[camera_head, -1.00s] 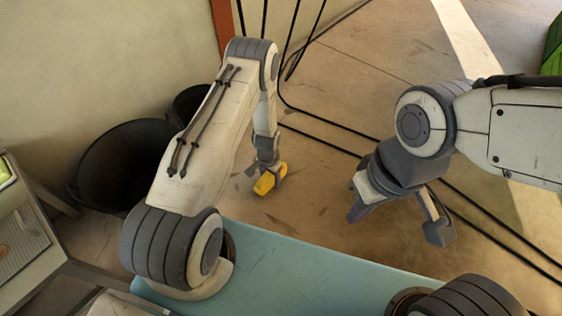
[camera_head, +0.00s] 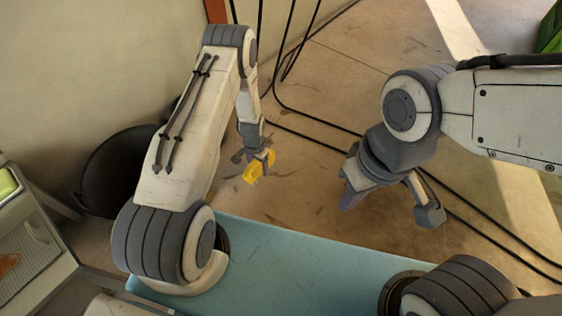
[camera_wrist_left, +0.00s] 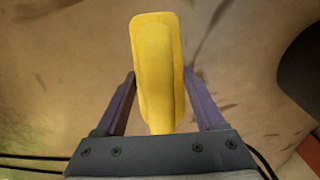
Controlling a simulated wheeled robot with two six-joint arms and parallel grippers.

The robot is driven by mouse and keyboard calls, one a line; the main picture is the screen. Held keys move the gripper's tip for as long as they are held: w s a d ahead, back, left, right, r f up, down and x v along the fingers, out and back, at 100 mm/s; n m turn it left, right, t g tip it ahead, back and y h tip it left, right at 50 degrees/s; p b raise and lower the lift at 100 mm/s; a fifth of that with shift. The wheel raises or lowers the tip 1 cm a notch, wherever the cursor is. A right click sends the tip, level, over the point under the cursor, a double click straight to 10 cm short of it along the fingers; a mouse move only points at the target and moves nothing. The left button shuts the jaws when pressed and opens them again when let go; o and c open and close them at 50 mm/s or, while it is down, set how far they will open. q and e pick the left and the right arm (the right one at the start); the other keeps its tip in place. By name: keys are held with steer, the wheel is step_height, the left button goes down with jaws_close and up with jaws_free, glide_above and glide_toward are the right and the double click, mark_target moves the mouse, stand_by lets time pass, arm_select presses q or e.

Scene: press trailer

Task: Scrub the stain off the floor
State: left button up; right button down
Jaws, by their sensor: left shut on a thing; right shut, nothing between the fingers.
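A yellow scrubbing tool (camera_head: 252,171) is held by my left gripper (camera_head: 259,161), low over the floor. In the left wrist view the yellow tool (camera_wrist_left: 155,65) stands between the two fingers of my left gripper (camera_wrist_left: 160,78), which is shut on it. Dark smudges (camera_head: 238,156) mark the tan floor beside the tool. In the left wrist view brownish streaks (camera_wrist_left: 205,40) show around the tool. I cannot tell whether the tool touches the floor. My right gripper (camera_head: 349,197) is shut and empty, hanging to the right of the left one.
Black cables (camera_head: 310,137) run across the floor beyond my grippers. A dark bin (camera_head: 105,175) stands at the left wall behind my left arm. A teal surface (camera_head: 290,265) is in front. A grey unit (camera_head: 35,250) stands at the lower left.

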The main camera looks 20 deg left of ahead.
arm_select(q)
steer(key=shift+r+p, duration=0.75)
steer(key=shift+r, duration=0.45)
